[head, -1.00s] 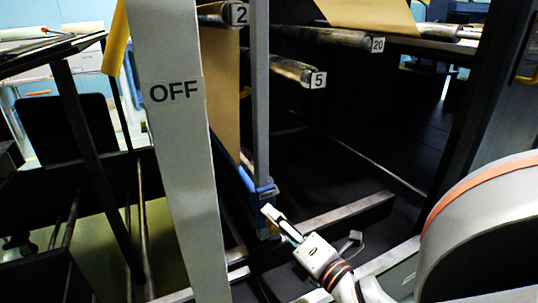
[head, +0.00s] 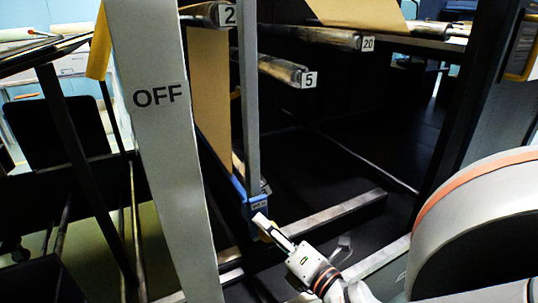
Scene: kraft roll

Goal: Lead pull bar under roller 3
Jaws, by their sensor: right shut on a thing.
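A blue pull bar (head: 237,189) hangs at the lower edge of the brown kraft web (head: 210,95), its near end beside the foot of a grey post. The web comes down from roller 2 (head: 205,18). My right gripper (head: 262,222) is at the bar's near end, shut on it; the fingers partly hide that end. No roller labelled 3 can be made out. My left gripper is not in view.
Roller 5 (head: 280,68) and roller 20 (head: 320,36) lie right of the grey post (head: 249,100). A pale upright marked OFF (head: 170,150) stands at left. A low steel beam (head: 335,213) runs behind my gripper. Dark open space lies under the rollers.

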